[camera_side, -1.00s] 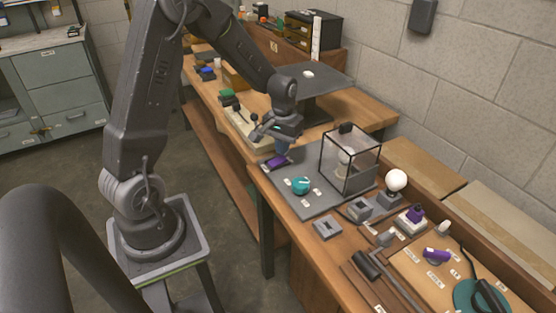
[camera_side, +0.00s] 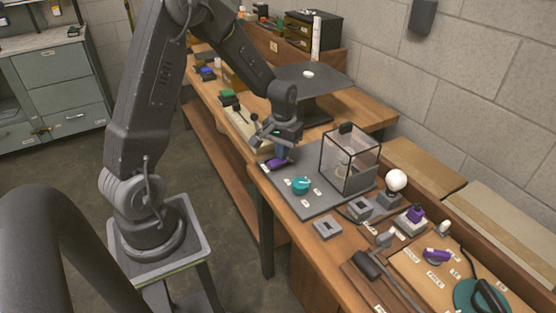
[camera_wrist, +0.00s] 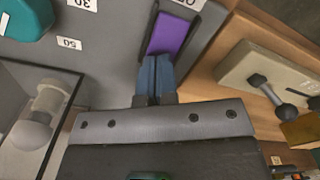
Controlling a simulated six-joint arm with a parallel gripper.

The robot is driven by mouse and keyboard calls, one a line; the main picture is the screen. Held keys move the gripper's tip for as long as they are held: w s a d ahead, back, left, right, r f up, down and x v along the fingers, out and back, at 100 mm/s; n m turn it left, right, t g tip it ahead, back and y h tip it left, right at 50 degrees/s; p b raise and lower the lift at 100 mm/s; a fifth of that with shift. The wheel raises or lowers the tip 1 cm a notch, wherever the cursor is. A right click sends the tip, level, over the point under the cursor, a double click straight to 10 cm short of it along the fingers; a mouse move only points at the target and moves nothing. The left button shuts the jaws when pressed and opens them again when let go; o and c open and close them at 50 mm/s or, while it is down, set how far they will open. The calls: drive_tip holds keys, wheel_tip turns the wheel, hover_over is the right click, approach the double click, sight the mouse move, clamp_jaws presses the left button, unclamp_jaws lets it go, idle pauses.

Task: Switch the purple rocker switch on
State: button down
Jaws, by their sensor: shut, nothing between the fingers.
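The purple rocker switch (camera_side: 276,164) sits in a grey housing at the left corner of the grey panel (camera_side: 318,203). In the wrist view the purple rocker (camera_wrist: 172,33) shows at the top, with a white label partly cut off at its far end. My gripper (camera_side: 281,152) points down just above the switch in the side view. Its blue fingers, my gripper (camera_wrist: 158,62) in the wrist view, are shut together and empty. Their tips overlap the near end of the rocker. I cannot tell whether they touch it. That near end is partly hidden.
A teal knob (camera_side: 301,185) with labels sits on the panel beside the switch. A clear box (camera_side: 350,160) with a bulb inside stands behind it. A beige lever block (camera_wrist: 270,85) lies close on the other side. A dark raised plate (camera_side: 315,80) stands farther back.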

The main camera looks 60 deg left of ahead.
drive_tip(key=shift+f, duration=0.4)
drive_tip(key=shift+r, duration=3.55)
drive_tip(key=shift+d+r, duration=0.1)
drive_tip(key=s+d+r+m+t, duration=0.5)
drive_tip(key=s+d+r+m, duration=0.1)
drive_tip(key=s+d+r, duration=0.8)
drive_tip(key=s+d, duration=0.2)
drive_tip(key=shift+s+t, duration=0.3)
drive_tip(key=shift+s, duration=0.1)
